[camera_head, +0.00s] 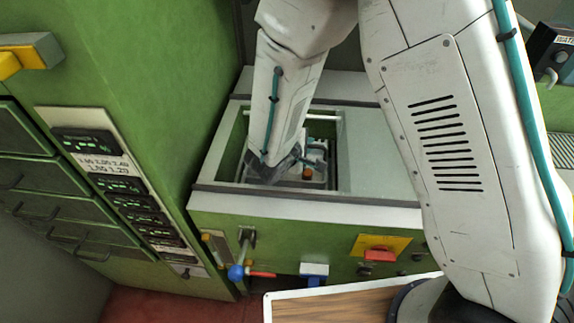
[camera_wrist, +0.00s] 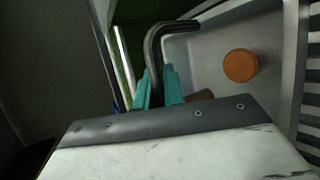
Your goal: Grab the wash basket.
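The wash basket (camera_head: 321,164) sits low inside the open tank of the green machine, partly hidden by my arm. In the wrist view the grey basket (camera_wrist: 208,52) fills the right side and holds a round orange-brown cork stopper (camera_wrist: 240,65). A second brown stopper (camera_wrist: 200,95) shows beside my gripper. A dark bent handle (camera_wrist: 157,38) rises at the basket's left. My gripper (camera_wrist: 158,74) has its teal fingers on either side of this handle, with almost no gap, and appears shut on it. In the head view, the gripper is largely hidden behind my wrist.
The tank's rim (camera_head: 300,196) surrounds the basket closely. A tall green cabinet (camera_head: 130,75) stands at the left. A red switch on a yellow plate (camera_head: 380,248) and a blue-knobbed valve (camera_head: 237,272) sit on the machine's front. A wood-topped surface (camera_head: 330,305) lies in front.

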